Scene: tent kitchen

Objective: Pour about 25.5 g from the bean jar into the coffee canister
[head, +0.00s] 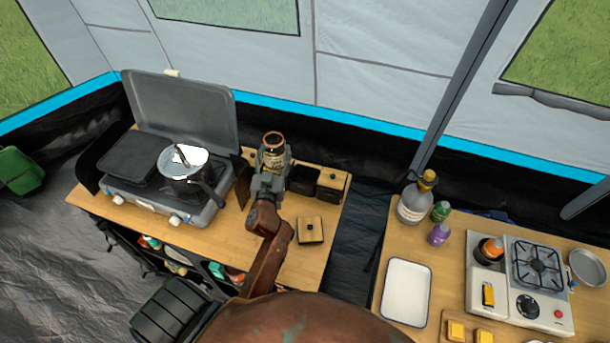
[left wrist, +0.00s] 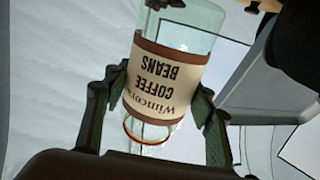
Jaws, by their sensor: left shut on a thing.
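The bean jar (head: 273,156) is clear glass with a brown-rimmed top and a label. My left gripper (head: 270,183) is shut around it and holds it roughly upright at the back edge of the left counter. In the left wrist view the jar (left wrist: 168,80) sits between the fingers (left wrist: 160,100), and its "COFFEE BEANS" label reads upside down. The beans cannot be made out. A dark box-shaped canister (head: 303,181) with a dark top stands just right of the jar; I cannot read any marking on it. My right gripper is not in view.
A canister with a knobbed wooden lid (head: 333,179) stands beside the dark one. A square wooden lid (head: 310,230) lies in front. A camp stove (head: 150,200) with a pot (head: 184,180) stands left. The right table (head: 455,265) holds a tray, scale and burner.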

